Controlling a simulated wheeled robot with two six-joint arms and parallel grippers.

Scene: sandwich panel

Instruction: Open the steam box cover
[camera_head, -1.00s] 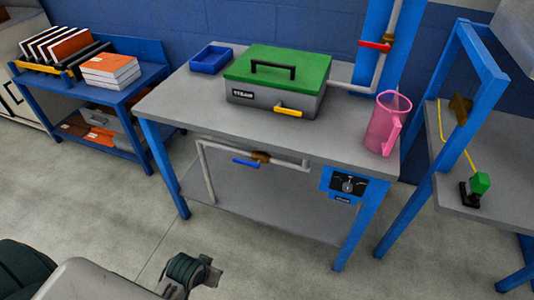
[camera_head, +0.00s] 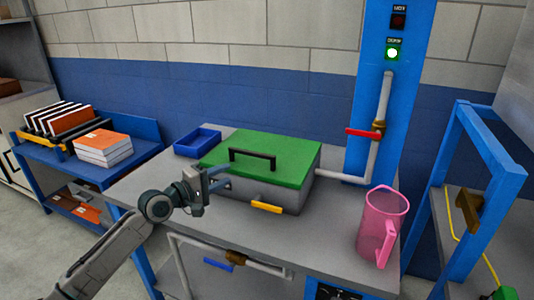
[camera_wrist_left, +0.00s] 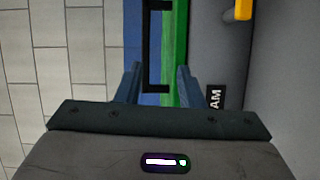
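The steam box (camera_head: 285,196) is a grey box with a flat green cover (camera_head: 285,163), closed on top. A black bar handle (camera_head: 252,158) stands on the cover. A yellow handle (camera_head: 267,207) sticks out of the box front. My left gripper (camera_head: 224,178) is at the box's left front corner, apart from the black handle. In the left wrist view its fingers (camera_wrist_left: 159,85) are spread with nothing between them gripped; the black handle (camera_wrist_left: 152,45) and the green cover (camera_wrist_left: 174,50) appear beyond the fingertips. My right gripper is not in view.
A blue tray (camera_head: 197,142) sits behind left of the box. A pink jug (camera_head: 382,225) stands at the table's right. A pipe with a red valve lever (camera_head: 363,133) runs into the box's right side. A green light (camera_head: 392,53) glows on the blue column.

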